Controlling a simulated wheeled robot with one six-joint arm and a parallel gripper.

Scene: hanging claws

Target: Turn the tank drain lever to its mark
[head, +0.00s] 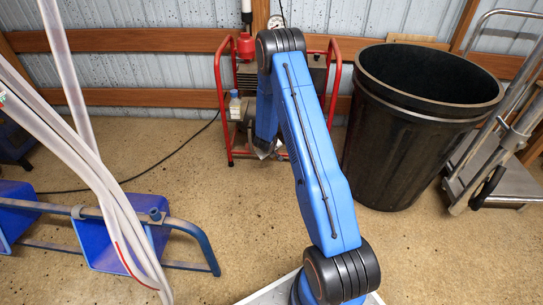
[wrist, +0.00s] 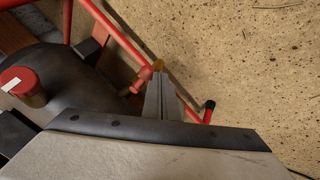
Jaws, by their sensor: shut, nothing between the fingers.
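The small red drain lever (wrist: 141,80) shows in the wrist view beside the dark tank (wrist: 75,62), with a brass-yellow fitting (wrist: 158,65) at its end. My gripper (wrist: 160,80) is shut and empty. Its grey fingers reach up to the lever and fitting and partly cover them. I cannot tell whether they touch the lever. I cannot make out the mark. In the head view the compressor (head: 323,75) stands in a red tube frame (head: 334,95), and my arm hides the lever and most of the gripper.
Red frame tubes (wrist: 128,42) run close by the lever. A red-capped jar (wrist: 18,82) is at the left of the wrist view. A black bin (head: 400,150) and a hand truck (head: 500,150) stand right.

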